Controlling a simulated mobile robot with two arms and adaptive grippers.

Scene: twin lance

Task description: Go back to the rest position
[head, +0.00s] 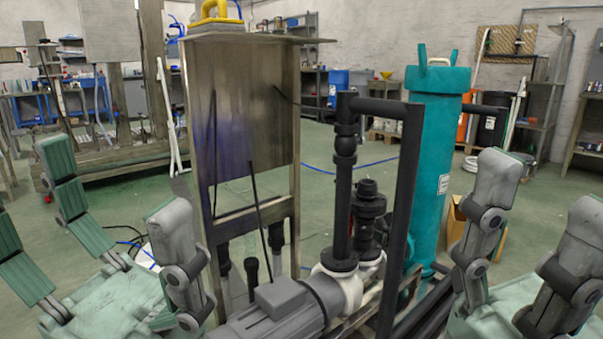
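My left gripper (108,195) is at the lower left, palm up. Its green-faced fingers and a grey finger stand wide apart with nothing between them, so it is open. My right gripper (543,195) is at the lower right, partly cut off by the frame edge. Its grey fingers stand upright and apart, and I see nothing held. Both grippers are apart from each other, on either side of the pump unit (290,305).
Between the grippers stand a metal panel (255,110) with a yellow-handled tool (215,12) on top, black pipes (345,190) and a tall teal tank (432,150). Shelves (315,85) line the back wall. Green floor (330,150) is open behind.

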